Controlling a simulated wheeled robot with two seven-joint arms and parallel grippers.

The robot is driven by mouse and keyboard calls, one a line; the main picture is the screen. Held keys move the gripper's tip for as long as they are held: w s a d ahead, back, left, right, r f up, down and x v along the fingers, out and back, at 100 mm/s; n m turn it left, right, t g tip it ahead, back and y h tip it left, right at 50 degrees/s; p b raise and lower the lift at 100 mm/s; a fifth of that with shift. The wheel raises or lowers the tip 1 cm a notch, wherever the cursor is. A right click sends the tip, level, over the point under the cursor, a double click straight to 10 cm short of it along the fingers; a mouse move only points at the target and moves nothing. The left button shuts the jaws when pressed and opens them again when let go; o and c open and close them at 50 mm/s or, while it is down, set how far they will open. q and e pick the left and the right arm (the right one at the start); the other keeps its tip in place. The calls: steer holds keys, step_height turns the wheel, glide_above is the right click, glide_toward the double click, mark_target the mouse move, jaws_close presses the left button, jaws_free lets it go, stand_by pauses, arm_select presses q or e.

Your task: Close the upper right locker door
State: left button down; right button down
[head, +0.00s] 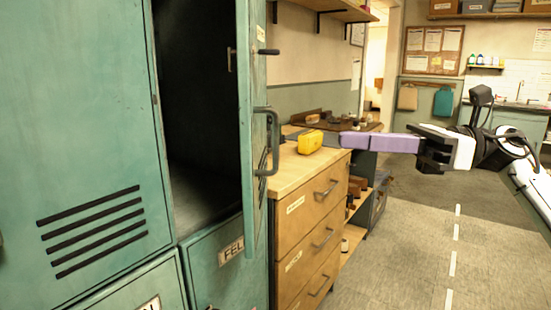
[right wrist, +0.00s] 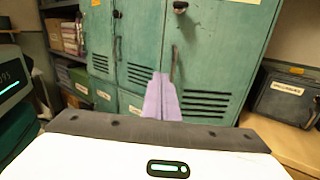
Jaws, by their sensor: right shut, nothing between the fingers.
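The upper right locker door (head: 252,95) is teal and stands open, swung outward and seen nearly edge-on in the head view. Its bar handle (head: 270,142) sticks out to the right. The dark locker interior (head: 200,110) shows to its left. My right gripper (head: 346,140), with long purple fingers, is shut and empty, to the right of the door with a visible gap in the head view. In the right wrist view its fingers (right wrist: 162,98) point at the teal locker fronts, overlapping the door with the handle (right wrist: 174,62); contact cannot be told there.
A wooden drawer cabinet (head: 310,215) with a yellow object (head: 310,142) on top stands right beside the locker. A closed upper left door (head: 85,120) is at the left. Open floor (head: 400,255) lies at the right.

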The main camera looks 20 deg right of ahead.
steer(key=p, duration=0.2)
glide_toward(251, 137)
steer(key=shift+n, duration=0.3)
steer(key=x, duration=0.6)
arm_select(q)
steer(key=shift+a+r, duration=0.1)
steer(key=shift+r, duration=0.25)
arm_select(e)
steer(key=shift+w+a, duration=0.1)
steer(key=shift+a, duration=0.15)
